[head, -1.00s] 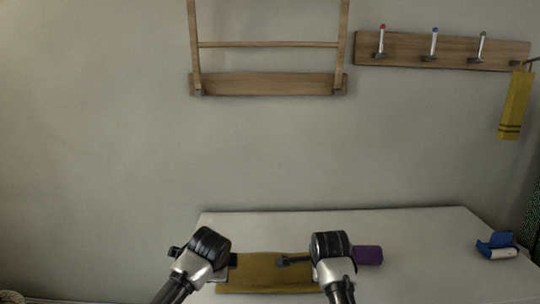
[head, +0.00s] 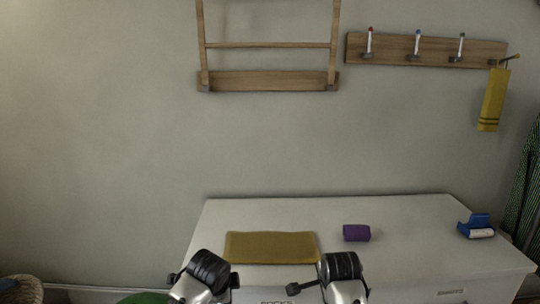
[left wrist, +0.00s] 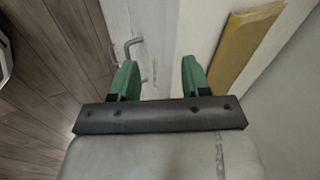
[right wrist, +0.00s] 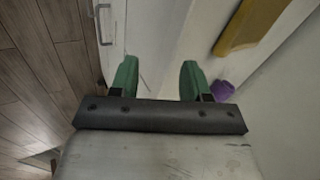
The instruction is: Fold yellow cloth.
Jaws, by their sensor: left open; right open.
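The yellow cloth (head: 270,247) lies flat as a neat rectangle on the white cabinet top, near its front left part. It also shows in the left wrist view (left wrist: 243,42) and in the right wrist view (right wrist: 252,22). My left gripper (left wrist: 158,78) is open and empty, in front of the cabinet and apart from the cloth. My right gripper (right wrist: 160,80) is open and empty, also in front of the cabinet and apart from the cloth. In the head view both grippers are below the cloth, near the cabinet's front edge.
A purple rolled cloth (head: 356,233) lies right of the yellow cloth. A blue object with a white roll (head: 477,226) sits at the cabinet's right end. Another yellow cloth (head: 491,99) hangs from the wall rack (head: 430,50). The cabinet top (head: 400,215) is otherwise clear.

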